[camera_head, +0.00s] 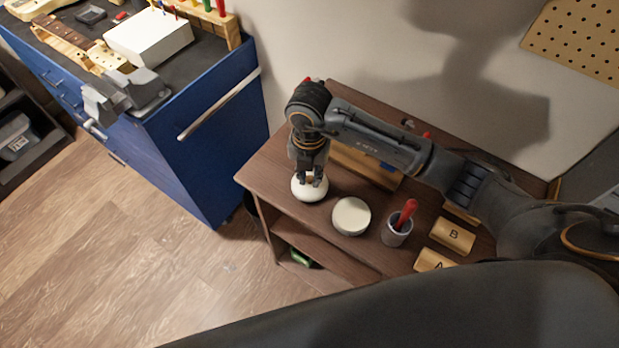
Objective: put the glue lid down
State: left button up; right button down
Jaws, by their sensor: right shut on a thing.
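My right gripper (313,178) points down at the left part of a small brown wooden table (268,172). It is shut on the glue lid (309,191), a round white piece. The lid is at or just above the tabletop; I cannot tell whether it touches. A round white jar (351,217), which looks like the glue jar, stands just right of the lid, apart from it. My left gripper is not in view.
A grey cup (397,229) with a red-handled tool stands right of the jar. Wooden blocks marked B (453,236) and A (434,261) lie beyond it. A blue cabinet (210,125) with a grey vise (128,95) stands at the left.

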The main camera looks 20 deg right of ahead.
aim_at(309, 179)
notch_tip(309, 179, down, 2)
jog(key=shift+s+p, duration=0.1)
jog(key=shift+p, duration=0.25)
jog(key=shift+f, duration=0.25)
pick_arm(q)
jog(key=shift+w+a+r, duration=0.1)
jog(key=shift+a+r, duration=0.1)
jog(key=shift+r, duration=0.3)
pick_arm(e)
jog(key=c, duration=1.3)
grip_release()
jog(key=shift+o, duration=0.2)
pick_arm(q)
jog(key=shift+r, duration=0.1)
pick_arm(e)
jog(key=shift+r, duration=0.1)
jog(key=shift+r, duration=0.2)
notch_tip(309, 179, up, 11)
jog(key=shift+f+b, duration=0.15)
jog(key=shift+b, duration=1.1)
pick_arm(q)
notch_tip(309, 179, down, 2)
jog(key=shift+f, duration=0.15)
pick_arm(e)
jog(key=shift+r, duration=0.5)
